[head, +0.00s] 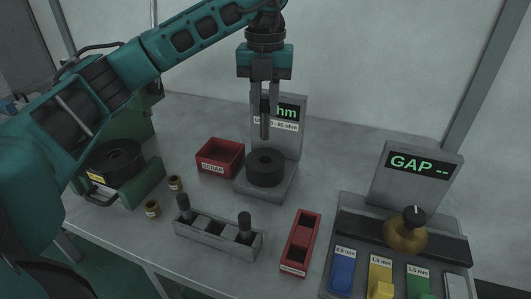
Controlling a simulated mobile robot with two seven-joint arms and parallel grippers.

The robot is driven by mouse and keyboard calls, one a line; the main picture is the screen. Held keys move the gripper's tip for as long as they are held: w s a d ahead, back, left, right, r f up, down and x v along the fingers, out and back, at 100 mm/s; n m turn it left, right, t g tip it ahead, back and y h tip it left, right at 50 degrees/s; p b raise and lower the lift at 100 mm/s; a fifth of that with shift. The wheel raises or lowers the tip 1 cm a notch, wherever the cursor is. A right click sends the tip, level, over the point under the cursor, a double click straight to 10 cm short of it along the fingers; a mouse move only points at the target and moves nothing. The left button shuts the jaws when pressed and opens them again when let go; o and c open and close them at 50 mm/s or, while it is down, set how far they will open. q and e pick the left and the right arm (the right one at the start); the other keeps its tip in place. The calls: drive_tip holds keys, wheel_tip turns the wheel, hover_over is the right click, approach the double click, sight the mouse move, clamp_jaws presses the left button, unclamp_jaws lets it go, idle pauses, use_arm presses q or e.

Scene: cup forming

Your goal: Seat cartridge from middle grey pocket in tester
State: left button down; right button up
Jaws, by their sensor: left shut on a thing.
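My left gripper (265,104) points straight down and is shut on a dark cartridge (265,128). It holds the cartridge upright in the air, above the black round socket (265,167) of the tester in the picture. The tester has a grey base (283,190) and an upright display (291,146), partly hidden behind the gripper. Cartridge and socket appear apart. The grey rack (216,239) holds a dark cartridge (183,206) in its left pocket and another (245,226) in its right pocket. Its middle pocket looks empty. My right gripper is out of view.
A red scrap bin (220,158) stands left of the tester. A narrow red tray (300,242) lies in front. A green machine (125,185) is at left, a gap gauge panel (413,178) with coloured blocks at right.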

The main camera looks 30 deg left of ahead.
sight(265, 138)
use_arm(q)
wheel_tip(265, 138, down, 10)
drive_tip(key=shift+b, duration=0.5)
drive_tip(key=shift+f, duration=0.1)
drive_tip(key=shift+f, duration=0.15)
drive_tip(key=c, duration=1)
unclamp_jaws()
wheel_tip(265, 138, up, 12)
drive_tip(key=shift+r+p, duration=0.25)
drive_tip(key=shift+p, duration=0.55)
